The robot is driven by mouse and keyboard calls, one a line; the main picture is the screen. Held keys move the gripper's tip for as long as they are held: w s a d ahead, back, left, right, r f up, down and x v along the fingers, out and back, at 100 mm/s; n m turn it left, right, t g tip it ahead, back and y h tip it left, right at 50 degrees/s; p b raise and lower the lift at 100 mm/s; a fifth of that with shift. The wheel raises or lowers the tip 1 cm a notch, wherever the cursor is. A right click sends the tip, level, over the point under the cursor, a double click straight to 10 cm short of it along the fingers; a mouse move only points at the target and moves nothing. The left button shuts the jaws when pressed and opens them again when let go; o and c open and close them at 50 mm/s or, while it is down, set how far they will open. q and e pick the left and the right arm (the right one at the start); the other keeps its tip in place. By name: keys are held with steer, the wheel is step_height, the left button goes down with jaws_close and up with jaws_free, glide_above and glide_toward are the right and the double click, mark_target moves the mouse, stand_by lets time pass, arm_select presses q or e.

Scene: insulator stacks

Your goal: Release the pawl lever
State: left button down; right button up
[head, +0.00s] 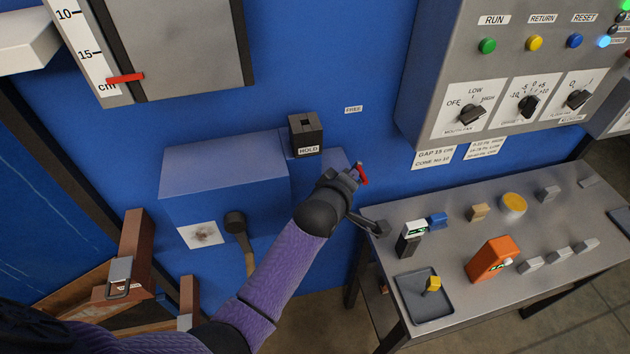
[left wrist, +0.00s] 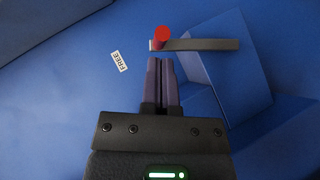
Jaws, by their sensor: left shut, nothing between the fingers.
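The pawl lever (left wrist: 205,45) shows in the left wrist view as a flat grey bar with a red knob (left wrist: 162,38) at its left end. In the head view its red end (head: 361,174) shows just beyond my left gripper (head: 354,178). In the left wrist view my left gripper (left wrist: 160,60) has its fingers together and empty, tips just below the red knob; I cannot tell if they touch it. A HOLD label (head: 308,150) is on a black block (head: 305,128), and a FREE label (head: 353,109) is on the blue panel. My right gripper is not seen.
A blue housing (head: 225,165) stands left of my left forearm. A grey control box (head: 440,70) hangs at upper right. A metal table (head: 400,315) at right holds a tray (head: 424,310), an orange device (head: 488,258) and several small parts. The blue panel around the FREE label is clear.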

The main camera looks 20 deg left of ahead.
arm_select(q)
steer(key=shift+w+d+m+g+y+p, duration=0.25)
steer(key=shift+d+m+g+y+p, duration=0.05)
steer(key=shift+d+m+g+p, duration=0.1)
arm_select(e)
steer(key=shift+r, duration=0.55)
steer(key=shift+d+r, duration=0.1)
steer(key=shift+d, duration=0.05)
